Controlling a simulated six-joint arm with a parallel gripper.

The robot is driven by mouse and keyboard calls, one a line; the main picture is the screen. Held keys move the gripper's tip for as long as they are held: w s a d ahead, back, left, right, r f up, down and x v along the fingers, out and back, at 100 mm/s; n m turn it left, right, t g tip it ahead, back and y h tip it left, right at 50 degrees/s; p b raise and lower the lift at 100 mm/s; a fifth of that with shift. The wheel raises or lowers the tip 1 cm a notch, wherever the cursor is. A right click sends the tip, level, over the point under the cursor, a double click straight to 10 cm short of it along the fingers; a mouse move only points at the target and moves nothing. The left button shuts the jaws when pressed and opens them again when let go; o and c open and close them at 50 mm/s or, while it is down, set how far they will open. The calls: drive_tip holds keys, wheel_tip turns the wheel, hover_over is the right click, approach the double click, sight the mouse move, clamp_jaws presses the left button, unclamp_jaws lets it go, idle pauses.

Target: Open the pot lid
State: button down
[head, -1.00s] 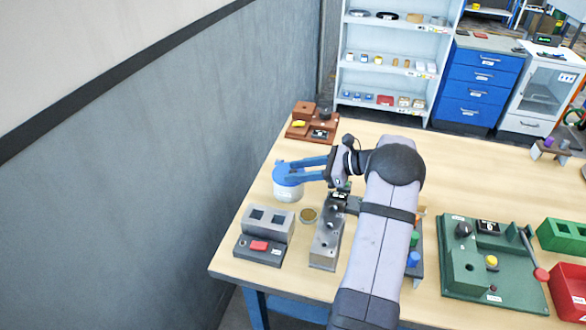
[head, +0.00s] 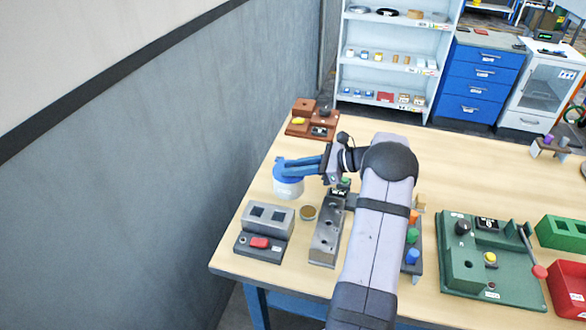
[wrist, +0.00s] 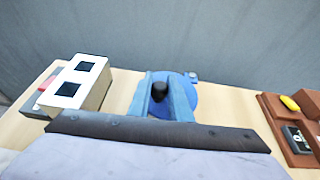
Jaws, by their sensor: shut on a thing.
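The white pot (head: 288,188) stands near the table's left edge, and its blue lid (wrist: 188,92) sits on top. In the head view, the fingers partly hide the lid. My gripper (head: 284,165) reaches over the lid from the right with its blue fingers nearly level. In the wrist view, the fingers (wrist: 160,97) are shut on the black knob (wrist: 159,91) in the middle of the lid. The pot's body is hidden beneath the lid in that view.
A grey block with two square holes (head: 269,215) and a red-buttoned base stands in front of the pot. A small round tin (head: 308,213) and a grey metal fixture (head: 326,236) are close by. A brown fixture (head: 300,130) lies behind. A grey wall rises at left.

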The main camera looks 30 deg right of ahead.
drive_tip(key=shift+w+d+r+n+g+y+b, duration=0.1)
drive_tip(key=shift+w+d+n+g+y+b, duration=0.05)
drive_tip(key=shift+d+n+g+y, duration=0.35)
drive_tip(key=shift+w+d+r+n+g+y+b, duration=0.15)
drive_tip(key=shift+d+n+g+y, duration=0.2)
drive_tip(key=shift+n+g, duration=0.2)
drive_tip(key=shift+d, duration=0.15)
drive_tip(key=shift+d+n+g, duration=0.1)
drive_tip(key=shift+n+g, duration=0.15)
drive_tip(key=shift+n, duration=0.2)
drive_tip(key=shift+s, duration=0.1)
drive_tip(key=c, duration=1.6)
unclamp_jaws()
drive_tip(key=shift+f, duration=0.15)
wheel_tip(320, 180, up, 10)
drive_tip(key=shift+r+b, duration=0.1)
drive_tip(key=shift+b, duration=0.75)
drive_tip(key=shift+c, duration=0.3)
